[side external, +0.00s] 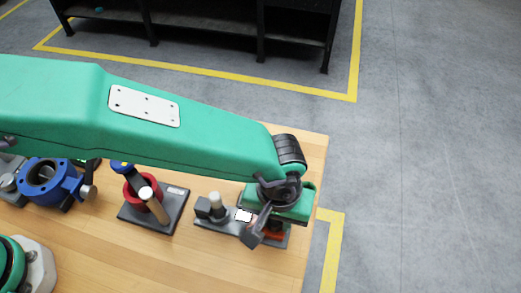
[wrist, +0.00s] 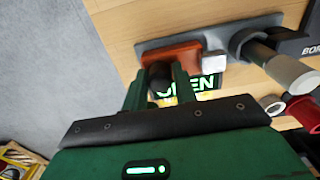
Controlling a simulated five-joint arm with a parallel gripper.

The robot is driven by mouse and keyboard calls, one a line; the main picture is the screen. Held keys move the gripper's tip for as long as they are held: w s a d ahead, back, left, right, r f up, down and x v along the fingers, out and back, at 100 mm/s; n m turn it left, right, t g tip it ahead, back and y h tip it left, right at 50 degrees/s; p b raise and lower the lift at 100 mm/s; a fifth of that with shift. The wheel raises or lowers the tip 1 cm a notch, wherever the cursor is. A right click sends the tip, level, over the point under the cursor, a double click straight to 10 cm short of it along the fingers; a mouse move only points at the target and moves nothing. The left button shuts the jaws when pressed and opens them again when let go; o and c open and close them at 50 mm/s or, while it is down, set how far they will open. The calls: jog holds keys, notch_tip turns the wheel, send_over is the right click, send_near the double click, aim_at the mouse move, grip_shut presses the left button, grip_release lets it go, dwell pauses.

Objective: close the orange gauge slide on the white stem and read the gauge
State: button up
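The orange gauge slide (wrist: 172,52) sits on a grey base plate (wrist: 150,44) in the wrist view; in the side view only a bit of orange (side external: 275,233) shows under my gripper. A short white piece (wrist: 214,62), apparently the white stem, is beside the slide's right end and shows as a white patch in the side view (side external: 243,215). A lit green sign (wrist: 206,84) reads "OPEN", partly hidden by a finger. My gripper (wrist: 161,84) has its two fingers on either side of a dark round knob at the slide. Whether they press on it is unclear.
A pale cylinder in a grey mount (wrist: 290,72) stands right of the slide. In the side view, a red valve (side external: 140,190) on a dark plate and a blue valve (side external: 50,182) stand farther left. The wooden table's (side external: 185,268) right edge is close to my gripper.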

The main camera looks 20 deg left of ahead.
jog(key=shift+c, duration=1.2)
jog(key=shift+a, duration=1.55)
jog(key=o, duration=0.8)
jog(key=shift+r, duration=3.95)
